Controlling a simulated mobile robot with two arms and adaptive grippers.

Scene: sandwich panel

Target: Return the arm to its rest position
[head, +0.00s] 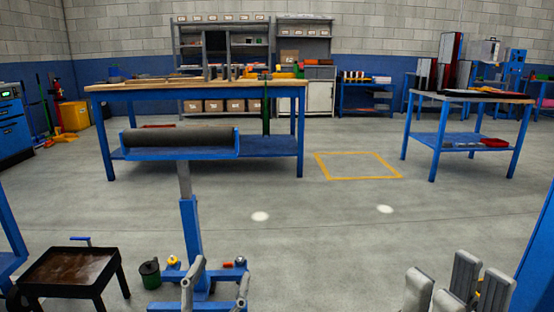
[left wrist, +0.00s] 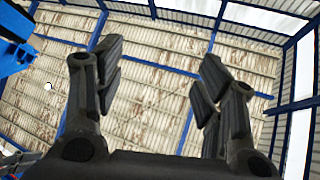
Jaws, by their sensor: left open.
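My left gripper (head: 217,284) shows at the bottom of the head view, left of centre, with its two grey fingers apart and nothing between them. In the left wrist view its dark fingers (left wrist: 160,90) are spread wide and point up at the roof. My right gripper (head: 456,284) shows at the bottom right of the head view. Its grey finger pads point up and stand apart, with no object seen between them. The lower parts of both arms are cut off by the frame edge.
A blue stand with a dark roller (head: 180,137) rises behind my left gripper. A low dark tray table (head: 72,268) and a green canister (head: 150,274) stand left of it. Workbenches (head: 200,91) (head: 470,97) stand farther back. Open floor (head: 330,230) lies between the grippers and the benches.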

